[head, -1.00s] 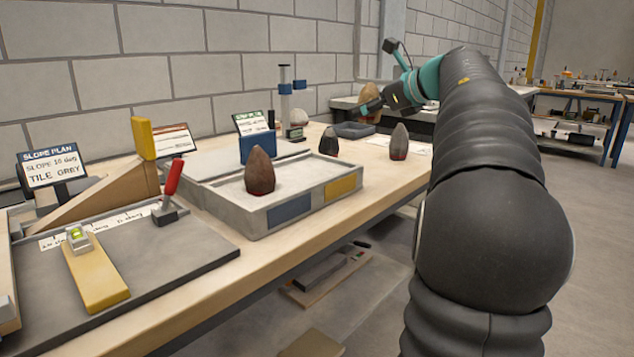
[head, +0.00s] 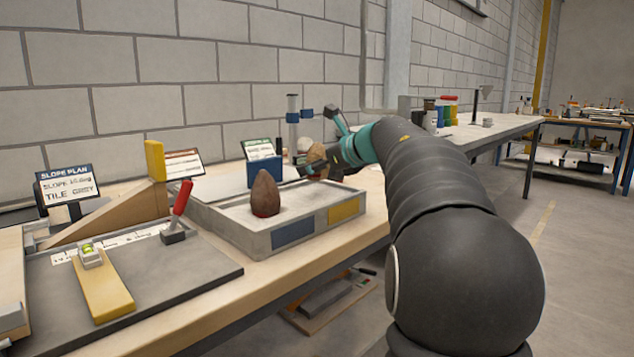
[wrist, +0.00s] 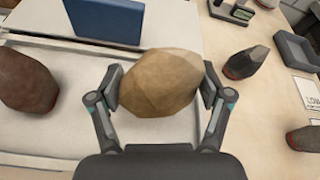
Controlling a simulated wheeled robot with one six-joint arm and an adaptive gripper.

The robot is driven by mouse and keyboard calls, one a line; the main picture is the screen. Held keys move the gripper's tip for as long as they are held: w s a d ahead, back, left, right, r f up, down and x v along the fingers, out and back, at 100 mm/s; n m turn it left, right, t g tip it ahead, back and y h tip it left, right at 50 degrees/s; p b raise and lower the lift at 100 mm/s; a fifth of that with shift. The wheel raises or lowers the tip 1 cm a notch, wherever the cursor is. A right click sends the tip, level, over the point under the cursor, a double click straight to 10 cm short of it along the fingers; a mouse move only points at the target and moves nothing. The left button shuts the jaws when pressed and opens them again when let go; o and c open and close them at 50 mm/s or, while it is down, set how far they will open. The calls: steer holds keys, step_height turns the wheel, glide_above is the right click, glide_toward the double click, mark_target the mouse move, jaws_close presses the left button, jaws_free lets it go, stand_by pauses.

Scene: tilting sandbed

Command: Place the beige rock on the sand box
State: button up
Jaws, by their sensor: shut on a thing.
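The beige rock (wrist: 160,82) is held between the two fingers of my gripper (wrist: 163,90) in the wrist view. In the head view the rock (head: 317,155) shows partly behind my gripper (head: 322,168), near the right back of the sand box. The sand box (head: 270,240) is a grey tray with pale sand and blue and yellow patches on its front wall. In the wrist view the rock is over the tray's sand (wrist: 90,125). Whether it touches the sand is unclear. A dark brown rock (head: 265,194) stands upright on the sand, to the left of my gripper.
A blue block (wrist: 105,20) stands at the tray's back. Two grey rocks with red bases, one (wrist: 247,62) higher and one (wrist: 304,138) lower, lie to the right beside a dark tray (wrist: 296,52). A red-handled lever (head: 178,215) stands left of the sand box.

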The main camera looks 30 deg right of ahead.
mark_target(321, 179)
steer(key=shift+w+a+f, duration=0.1)
steer(key=shift+w+f, duration=0.05)
steer(key=shift+f, duration=0.15)
steer(key=shift+f+b, duration=0.55)
steer(key=shift+f, duration=1.15)
steer(key=shift+f, duration=0.3)
steer(key=o, duration=1.5)
